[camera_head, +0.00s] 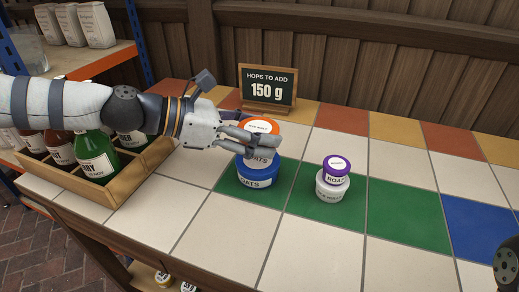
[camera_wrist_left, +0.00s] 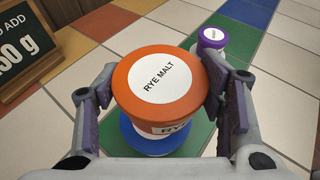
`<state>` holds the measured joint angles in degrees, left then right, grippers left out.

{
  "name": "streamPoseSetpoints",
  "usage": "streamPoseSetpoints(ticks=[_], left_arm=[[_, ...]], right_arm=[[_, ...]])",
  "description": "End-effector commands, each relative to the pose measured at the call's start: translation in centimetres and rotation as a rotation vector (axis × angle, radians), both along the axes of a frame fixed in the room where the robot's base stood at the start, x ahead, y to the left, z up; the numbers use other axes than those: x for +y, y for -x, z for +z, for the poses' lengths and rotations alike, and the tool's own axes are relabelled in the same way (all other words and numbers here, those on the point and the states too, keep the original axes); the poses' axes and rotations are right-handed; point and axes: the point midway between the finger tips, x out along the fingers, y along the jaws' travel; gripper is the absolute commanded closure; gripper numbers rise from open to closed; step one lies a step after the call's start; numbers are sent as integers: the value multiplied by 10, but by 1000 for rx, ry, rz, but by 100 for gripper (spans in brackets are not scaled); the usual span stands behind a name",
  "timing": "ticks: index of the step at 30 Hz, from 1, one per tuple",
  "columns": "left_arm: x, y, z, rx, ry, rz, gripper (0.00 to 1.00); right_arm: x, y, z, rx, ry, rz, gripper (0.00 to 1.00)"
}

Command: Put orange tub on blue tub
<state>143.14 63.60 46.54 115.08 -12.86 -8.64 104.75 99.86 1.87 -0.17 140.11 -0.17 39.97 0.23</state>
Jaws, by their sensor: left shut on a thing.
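The orange tub (camera_head: 262,126), with a white "RYE MALT" label on its lid, is held upright in my left gripper (camera_head: 266,138). In the left wrist view the gripper's fingers (camera_wrist_left: 160,88) press on both sides of the orange tub (camera_wrist_left: 180,112). The blue tub (camera_head: 278,178) stands on a green tile directly below it. Its blue edge also shows beneath the orange tub in the left wrist view (camera_wrist_left: 152,143). The fingers and the orange tub hide most of the blue tub's top, and I cannot tell whether the two tubs touch. My right gripper is not in view.
A sign (camera_head: 268,86) reading "150 g" stands behind. A wooden crate (camera_head: 120,185) with several bottles is at the left. The tiles farther right are clear.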

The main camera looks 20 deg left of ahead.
Motion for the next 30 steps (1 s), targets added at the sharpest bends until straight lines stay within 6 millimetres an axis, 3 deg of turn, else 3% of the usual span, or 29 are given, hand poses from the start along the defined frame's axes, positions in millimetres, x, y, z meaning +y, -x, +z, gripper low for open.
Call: streamPoseSetpoints(ticks=[6, 17, 18, 20, 30], left_arm=[[2, -6, -40, 6, 0, 1, 67], [2, -5, -40, -2, 0, 0, 67], [2, -5, -39, -3, -1, 1, 30], [2, -5, -39, -3, -1, 1, 17], [2, -5, -37, -4, 0, 1, 17]], right_arm=[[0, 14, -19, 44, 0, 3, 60], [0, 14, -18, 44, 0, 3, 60], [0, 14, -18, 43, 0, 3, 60], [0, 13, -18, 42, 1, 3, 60], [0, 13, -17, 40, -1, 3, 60]])
